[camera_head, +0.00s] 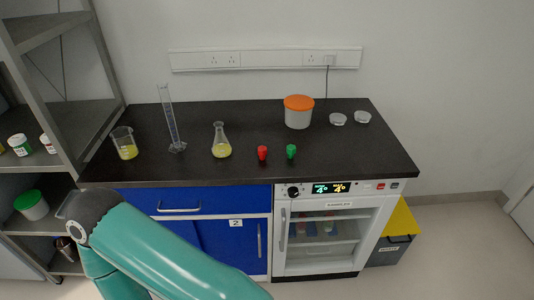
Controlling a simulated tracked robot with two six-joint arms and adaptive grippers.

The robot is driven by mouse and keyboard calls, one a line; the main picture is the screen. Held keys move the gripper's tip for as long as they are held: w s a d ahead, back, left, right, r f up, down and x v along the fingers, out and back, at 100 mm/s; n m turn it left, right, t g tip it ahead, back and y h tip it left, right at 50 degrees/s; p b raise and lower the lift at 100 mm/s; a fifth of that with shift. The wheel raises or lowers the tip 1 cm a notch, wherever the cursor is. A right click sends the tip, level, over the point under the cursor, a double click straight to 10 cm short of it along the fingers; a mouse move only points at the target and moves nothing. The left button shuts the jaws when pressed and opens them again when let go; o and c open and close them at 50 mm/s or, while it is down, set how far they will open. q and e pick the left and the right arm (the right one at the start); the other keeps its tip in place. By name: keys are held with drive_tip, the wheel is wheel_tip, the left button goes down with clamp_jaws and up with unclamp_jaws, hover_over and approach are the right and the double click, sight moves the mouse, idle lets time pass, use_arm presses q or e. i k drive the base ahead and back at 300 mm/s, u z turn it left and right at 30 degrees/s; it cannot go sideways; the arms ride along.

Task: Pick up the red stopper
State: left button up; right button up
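The red stopper (262,153) stands upright on the black bench top (340,167), near its front edge. A green stopper (291,151) stands just to its right, a small gap apart. A conical flask (221,147) with yellow liquid stands to the left of the red stopper. A green arm of mine crosses the lower left, in front of the blue cabinet and below the bench top. No gripper fingers show in the view, so neither gripper's state is visible.
A beaker (125,147) with yellow liquid and a tall measuring cylinder (170,120) stand at left. An orange-lidded tub (298,117) and two clear dishes (338,119) stand at the back right. A metal shelf (90,120) borders the left. The bench's front right is clear.

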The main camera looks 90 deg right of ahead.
sight(262, 150)
drive_tip(key=z, duration=0.05)
drive_tip(key=k, duration=0.55)
drive_tip(key=u, duration=1.6)
drive_tip(key=i, duration=0.1)
drive_tip(key=z, duration=3.45)
drive_tip(key=i, duration=0.8)
drive_tip(key=u, duration=0.2)
